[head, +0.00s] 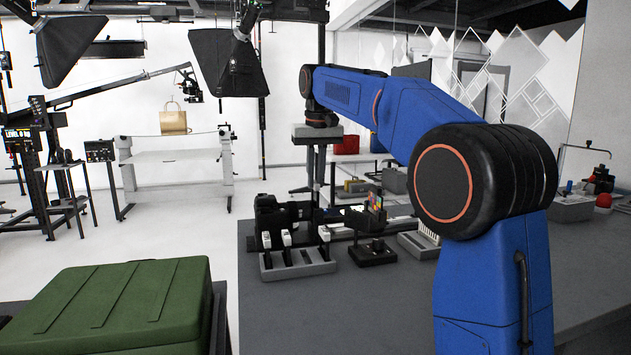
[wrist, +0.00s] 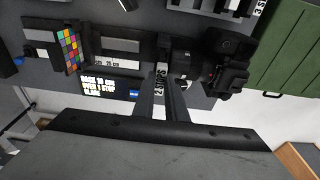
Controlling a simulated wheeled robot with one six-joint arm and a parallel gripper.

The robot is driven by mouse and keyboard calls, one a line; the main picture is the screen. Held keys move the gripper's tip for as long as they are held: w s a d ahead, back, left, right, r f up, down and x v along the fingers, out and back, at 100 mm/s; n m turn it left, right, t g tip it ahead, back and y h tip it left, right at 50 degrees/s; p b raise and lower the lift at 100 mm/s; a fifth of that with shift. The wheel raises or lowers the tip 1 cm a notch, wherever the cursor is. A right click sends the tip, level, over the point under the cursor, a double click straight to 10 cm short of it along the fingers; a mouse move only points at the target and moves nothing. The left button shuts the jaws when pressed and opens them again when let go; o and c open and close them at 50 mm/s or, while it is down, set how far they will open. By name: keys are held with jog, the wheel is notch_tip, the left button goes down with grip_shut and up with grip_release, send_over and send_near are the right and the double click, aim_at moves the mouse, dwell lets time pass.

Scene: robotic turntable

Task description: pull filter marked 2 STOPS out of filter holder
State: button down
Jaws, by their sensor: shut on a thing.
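In the wrist view my gripper (wrist: 161,92) is shut on a narrow filter (wrist: 160,76) with a white edge label. The label is sideways and partly hidden, but appears to read 2 STOPS. The fingers sit on either side of the filter. It is beside the dark filter holder (wrist: 181,68) at the front of the black camera (wrist: 226,70); I cannot tell how far it is in the slot. In the head view my gripper (head: 321,185) reaches down just right of the camera (head: 275,213). Its fingertips are small and dark there.
A grey rack (head: 297,264) with white-labelled filters stands at the table's front edge. A colour chart (head: 376,203) stands right of the camera, and in the wrist view a small text screen (wrist: 108,88) is near my fingers. A green case (head: 120,300) is at left.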

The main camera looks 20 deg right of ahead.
jog(key=shift+r, duration=2.25)
